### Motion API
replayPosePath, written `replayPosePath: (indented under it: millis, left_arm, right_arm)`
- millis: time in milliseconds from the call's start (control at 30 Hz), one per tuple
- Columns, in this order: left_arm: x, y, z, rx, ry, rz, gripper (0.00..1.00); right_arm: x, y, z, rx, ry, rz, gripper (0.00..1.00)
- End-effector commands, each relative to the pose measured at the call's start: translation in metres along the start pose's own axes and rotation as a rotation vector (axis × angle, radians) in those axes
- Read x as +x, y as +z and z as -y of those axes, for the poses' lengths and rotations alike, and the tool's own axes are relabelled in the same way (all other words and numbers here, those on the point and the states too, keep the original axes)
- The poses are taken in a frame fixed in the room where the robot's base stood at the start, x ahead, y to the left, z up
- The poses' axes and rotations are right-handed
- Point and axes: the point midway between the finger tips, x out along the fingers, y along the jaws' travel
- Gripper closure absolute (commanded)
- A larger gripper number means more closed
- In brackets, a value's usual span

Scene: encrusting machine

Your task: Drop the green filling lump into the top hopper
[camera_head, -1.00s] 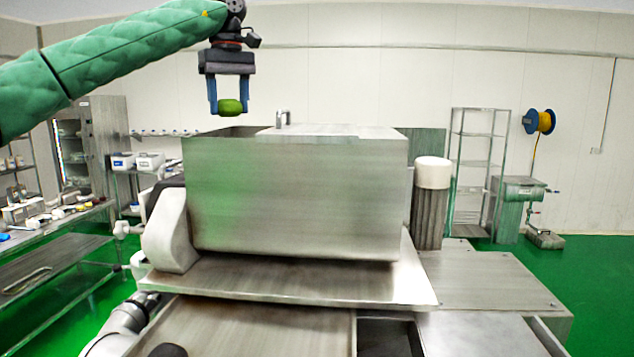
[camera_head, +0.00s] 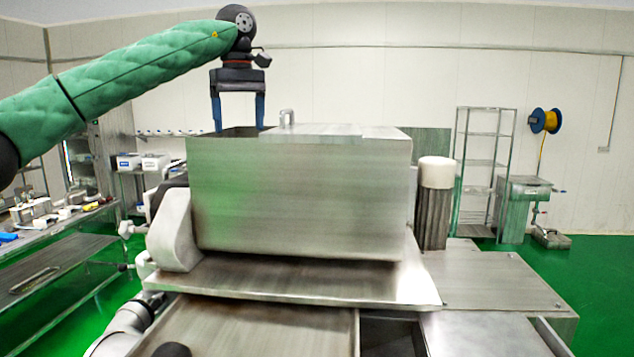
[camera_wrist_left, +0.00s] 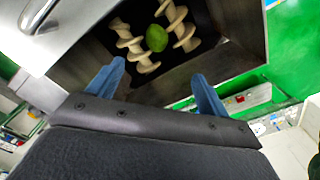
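The top hopper (camera_head: 300,195) is a large steel box, open at its left part. My left gripper (camera_head: 239,130) is above that opening, with its blue fingers spread and nothing between them. In the left wrist view the left gripper (camera_wrist_left: 160,85) is open. The green filling lump (camera_wrist_left: 156,38) is inside the hopper (camera_wrist_left: 228,63), between two pale screw augers (camera_wrist_left: 134,45). The lump is hidden behind the hopper wall in the head view. My right gripper is not in view.
A lid with a small handle (camera_head: 287,117) covers the right part of the hopper top. A white-topped cylinder (camera_head: 436,172) stands right of the hopper. A shelf with tools (camera_head: 60,225) is at the left.

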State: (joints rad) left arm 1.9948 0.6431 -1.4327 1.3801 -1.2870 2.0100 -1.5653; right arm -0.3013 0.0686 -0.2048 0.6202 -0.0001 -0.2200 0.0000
Motion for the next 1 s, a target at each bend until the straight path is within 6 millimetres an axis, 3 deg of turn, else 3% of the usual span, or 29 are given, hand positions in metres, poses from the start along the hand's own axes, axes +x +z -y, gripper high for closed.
replayPosePath:
  millis: [267, 500, 1000]
  left_arm:
    - [-0.001, 0.0, 0.0, 0.0, 0.0, 0.0, 0.21]
    - [-0.018, 0.0, 0.0, -0.001, 0.001, -0.002, 0.21]
    - [-0.068, -0.001, 0.0, -0.002, 0.0, -0.001, 0.21]
  right_arm:
    - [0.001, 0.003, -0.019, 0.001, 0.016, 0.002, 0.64]
    - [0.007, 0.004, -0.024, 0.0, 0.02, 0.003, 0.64]
    - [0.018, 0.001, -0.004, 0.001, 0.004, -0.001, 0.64]
